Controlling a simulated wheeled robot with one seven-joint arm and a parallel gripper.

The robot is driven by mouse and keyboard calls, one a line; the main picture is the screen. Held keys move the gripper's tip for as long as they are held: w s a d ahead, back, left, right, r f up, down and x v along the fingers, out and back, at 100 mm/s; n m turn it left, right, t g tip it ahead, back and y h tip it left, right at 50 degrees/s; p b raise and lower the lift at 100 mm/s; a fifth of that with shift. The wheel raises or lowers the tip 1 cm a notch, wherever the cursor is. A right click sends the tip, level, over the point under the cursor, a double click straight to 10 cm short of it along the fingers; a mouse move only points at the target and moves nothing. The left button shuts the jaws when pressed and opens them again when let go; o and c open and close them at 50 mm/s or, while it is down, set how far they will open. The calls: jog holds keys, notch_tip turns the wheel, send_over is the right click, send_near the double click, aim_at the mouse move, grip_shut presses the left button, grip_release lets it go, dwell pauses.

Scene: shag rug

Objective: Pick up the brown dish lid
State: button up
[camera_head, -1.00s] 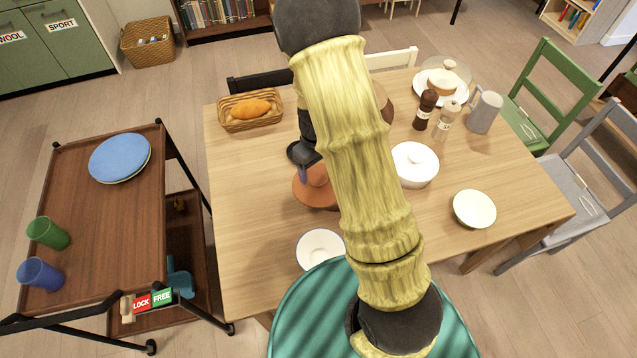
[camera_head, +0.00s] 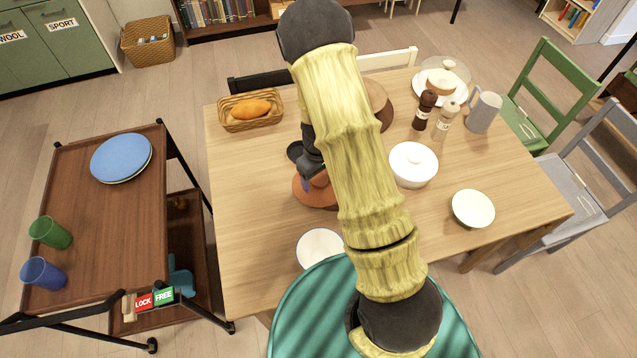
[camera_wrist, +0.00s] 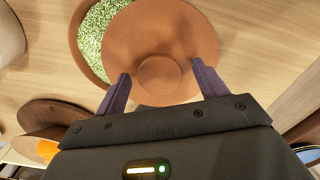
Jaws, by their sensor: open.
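The brown dish lid (camera_wrist: 195,38) is a round terracotta disc with a round knob (camera_wrist: 160,75) in the middle. In the wrist view it lies partly over a brown dish (camera_wrist: 82,45) with green speckled contents, leaving the dish's left side uncovered. In the head view the lid (camera_head: 312,192) shows on the table, partly hidden by my arm. My gripper (camera_wrist: 158,82) is open, its two purple fingers on either side of the knob in the wrist picture. I cannot tell whether the fingers touch it. In the head view my gripper (camera_head: 307,183) is just above the lid.
A brown trolley (camera_head: 110,225) stands at left.

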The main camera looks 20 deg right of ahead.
aim_at(319, 178)
jog(key=c, duration=1.2)
jog(key=shift+r, duration=0.15)
notch_tip(319, 178, up, 10)
jog(key=shift+f+b, duration=0.1)
jog(key=shift+b, duration=0.25)
